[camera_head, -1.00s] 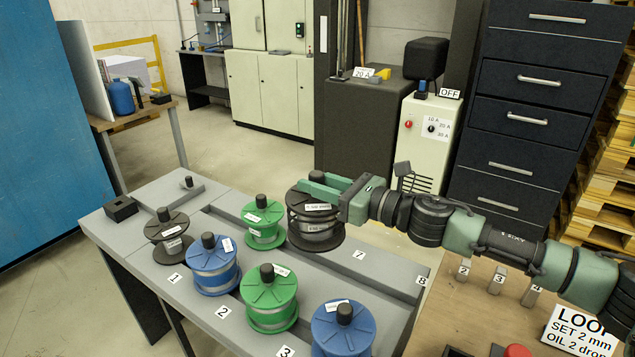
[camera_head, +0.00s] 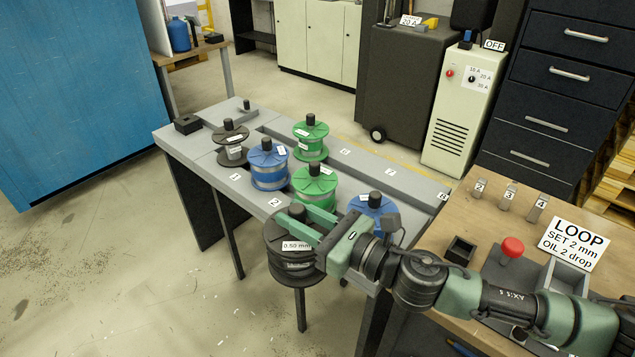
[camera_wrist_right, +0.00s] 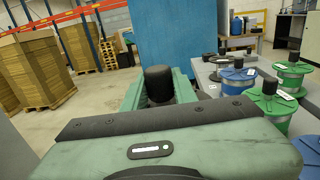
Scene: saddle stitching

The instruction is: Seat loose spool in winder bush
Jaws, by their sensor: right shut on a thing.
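A large black spool (camera_head: 290,262) with a 0.50 mm label and silvery wire hangs upright from my right gripper (camera_head: 294,214). The green fingers are shut on its black top knob (camera_head: 297,208). The knob also shows between the fingers in the right wrist view (camera_wrist_right: 158,84). The spool is in front of the rack's near edge, over the floor. I cannot tell for certain which part is the winder bush; a dark square socket block (camera_head: 460,250) stands on the wooden bench. My left gripper is not in view.
Green, blue and black spools stand on the grey rack (camera_head: 385,178), close behind the held spool. The wooden bench (camera_head: 490,215) at right carries numbered metal blocks, a red knob (camera_head: 512,247) and a LOOP sign (camera_head: 572,245). Open floor lies at left.

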